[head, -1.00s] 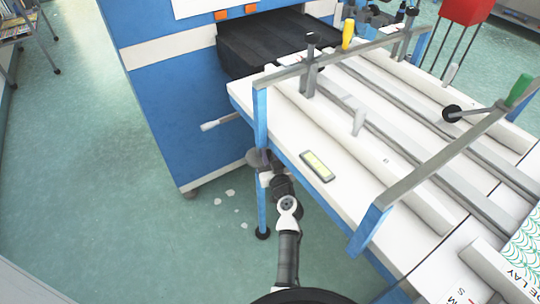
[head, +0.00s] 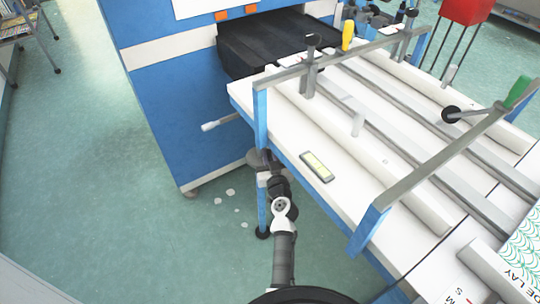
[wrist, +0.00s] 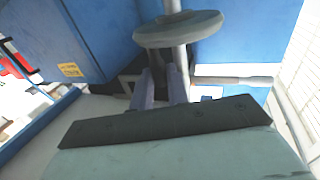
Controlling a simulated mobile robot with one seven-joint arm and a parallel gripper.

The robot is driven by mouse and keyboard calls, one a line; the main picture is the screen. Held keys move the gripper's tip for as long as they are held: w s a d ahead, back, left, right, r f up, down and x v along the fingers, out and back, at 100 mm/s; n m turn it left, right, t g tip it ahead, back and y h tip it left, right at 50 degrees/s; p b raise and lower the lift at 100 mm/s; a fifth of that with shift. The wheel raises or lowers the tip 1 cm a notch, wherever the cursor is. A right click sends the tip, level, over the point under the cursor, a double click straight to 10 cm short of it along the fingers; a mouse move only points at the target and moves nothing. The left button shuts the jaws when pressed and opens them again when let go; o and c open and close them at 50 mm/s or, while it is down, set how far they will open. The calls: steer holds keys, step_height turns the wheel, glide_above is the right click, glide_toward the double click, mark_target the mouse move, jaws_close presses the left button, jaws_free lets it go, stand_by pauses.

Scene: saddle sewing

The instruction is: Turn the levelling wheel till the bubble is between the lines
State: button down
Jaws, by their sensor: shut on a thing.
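The levelling wheel (wrist: 178,32) is a pale grey disc on a metal post, at the top middle of the wrist view. In the head view the wheel (head: 256,158) shows partly, beside the table's blue leg, with my wrist covering some of it. My gripper (wrist: 162,72) has its two fingers close together at the wheel and is shut on it; the exact contact is hard to see. The level (head: 317,166), a small grey frame with a pale yellow window, lies on the white table near its front edge. Its bubble and lines are too small to make out.
The white table (head: 285,133) with rails and rollers stands above and to the right of my arm. The blue machine cabinet (head: 180,130) stands at left, with a pale-tipped lever (head: 210,126) sticking out. The floor at lower left is open, with a few pale scraps.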

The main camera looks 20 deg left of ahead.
steer(key=shift+s+a+h+p, duration=0.2)
steer(key=shift+h+p, duration=0.1)
